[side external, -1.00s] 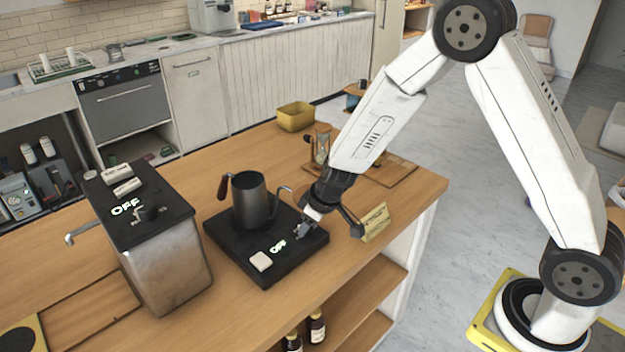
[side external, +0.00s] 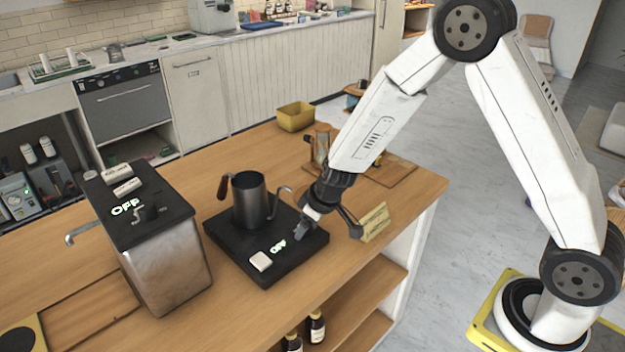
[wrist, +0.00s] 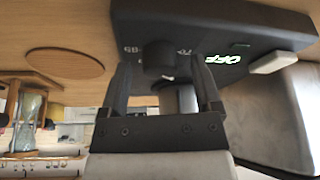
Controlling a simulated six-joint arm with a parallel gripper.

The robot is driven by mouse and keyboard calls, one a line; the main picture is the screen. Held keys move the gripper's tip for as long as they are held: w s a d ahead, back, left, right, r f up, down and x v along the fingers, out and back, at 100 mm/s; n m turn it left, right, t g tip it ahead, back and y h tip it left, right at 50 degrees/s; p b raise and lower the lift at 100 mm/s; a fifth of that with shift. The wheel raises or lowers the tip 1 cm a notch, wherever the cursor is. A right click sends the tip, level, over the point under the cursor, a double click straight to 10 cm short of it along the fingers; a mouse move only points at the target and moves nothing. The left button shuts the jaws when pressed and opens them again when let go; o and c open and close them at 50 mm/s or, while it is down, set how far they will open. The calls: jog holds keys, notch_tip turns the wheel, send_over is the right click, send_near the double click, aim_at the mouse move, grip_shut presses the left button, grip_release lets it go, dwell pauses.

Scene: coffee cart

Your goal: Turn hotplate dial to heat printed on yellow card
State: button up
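The black hotplate (side external: 285,262) lies on the wooden counter with a grey pitcher (side external: 250,203) on it. Its green display (side external: 279,246) reads OFF, also in the wrist view (wrist: 224,60). The dark dial (wrist: 158,57) shows in the wrist view, with small printed numbers around it only partly legible. My gripper (wrist: 162,72) is open, with one finger on each side of the dial and gaps visible. In the side view my gripper (side external: 301,231) hides the dial. The yellow card (side external: 374,223) stands right of the hotplate; its print is too small to read.
A white switch (side external: 261,261) sits on the hotplate's front corner. A metal boiler (side external: 165,265) with a black top, also showing OFF, stands to the left. An hourglass stand (side external: 321,145) and yellow bin (side external: 295,116) are behind. The counter's front strip is clear.

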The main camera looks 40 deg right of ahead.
jog(key=v, duration=0.7)
jog(key=shift+r, duration=0.35)
jog(key=shift+s, duration=0.15)
jog(key=shift+d+n, duration=0.15)
jog(key=shift+n, duration=0.15)
dwell(0.3)
jog(key=shift+w+d+f+n+g+y, duration=0.15)
jog(key=shift+n+y, duration=0.1)
jog(key=shift+n, duration=0.4)
jog(key=shift+w+d+r+n+g+y, duration=0.1)
jog(key=shift+w+n+g+y, duration=0.15)
jog(key=shift+n, duration=0.35)
jog(key=shift+w+d+f+n+g+y, duration=0.15)
jog(key=shift+n+y, duration=0.15)
jog(key=shift+n, duration=0.35)
jog(key=shift+s+r, duration=0.1)
jog(key=shift+x, duration=3.9)
